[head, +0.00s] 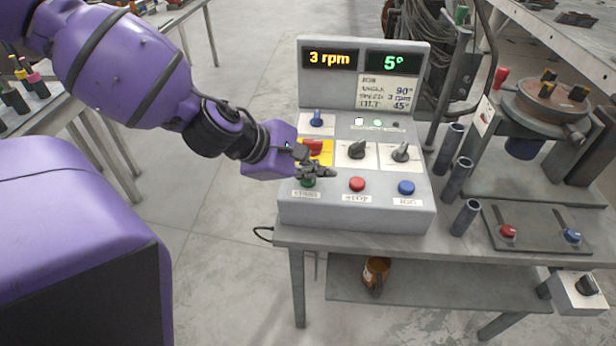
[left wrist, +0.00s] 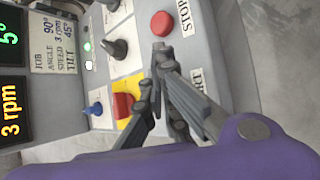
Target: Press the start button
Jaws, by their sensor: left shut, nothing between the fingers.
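The grey control box (head: 290,208) stands on a bench. Its green start button (head: 308,183) is at the front left above a white label, partly covered by my left gripper (head: 332,172). The gripper is shut and empty, its fingers just above the button and pointing right. I cannot tell whether it touches the button. In the left wrist view, the shut fingers (left wrist: 160,52) hide the start button, and part of its label (left wrist: 197,78) shows beside them. The red stop button (head: 357,184) is just right of the fingertips; it also shows in the left wrist view (left wrist: 163,24).
A blue button (head: 406,187) is at the box's front right. Displays read 3 rpm (head: 330,59) and 5° (head: 393,62). Tubes (head: 465,217) stand right.

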